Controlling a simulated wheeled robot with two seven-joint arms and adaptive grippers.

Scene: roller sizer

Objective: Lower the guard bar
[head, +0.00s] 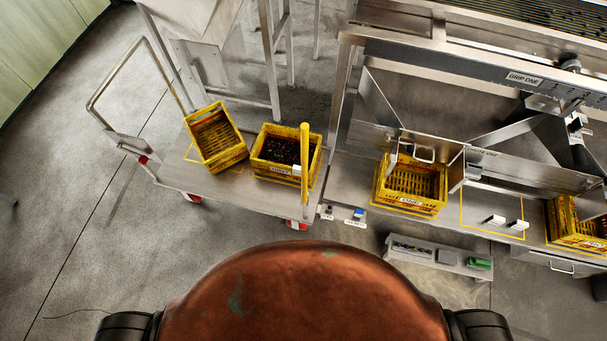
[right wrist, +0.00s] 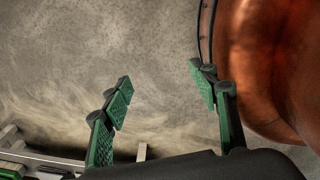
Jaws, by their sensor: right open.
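A yellow bar (head: 304,160), which looks like the guard bar, stands raised at the right end of the low steel cart in the head view. A white piece sits partway along it, and its lower end meets a thin post near the cart's corner. My right gripper (right wrist: 160,88) shows in the right wrist view, open and empty, its green-padded fingers apart over bare floor. It is not in the head view, so its distance from the bar cannot be told. My left gripper is not in view.
The cart (head: 200,180) carries an empty yellow crate (head: 242,151) and a yellow crate with dark fruit (head: 313,176). The steel bench (head: 350,190) to the right holds more yellow crates (head: 433,209). A small shelf (head: 450,262) stands low in front. Floor at left is clear.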

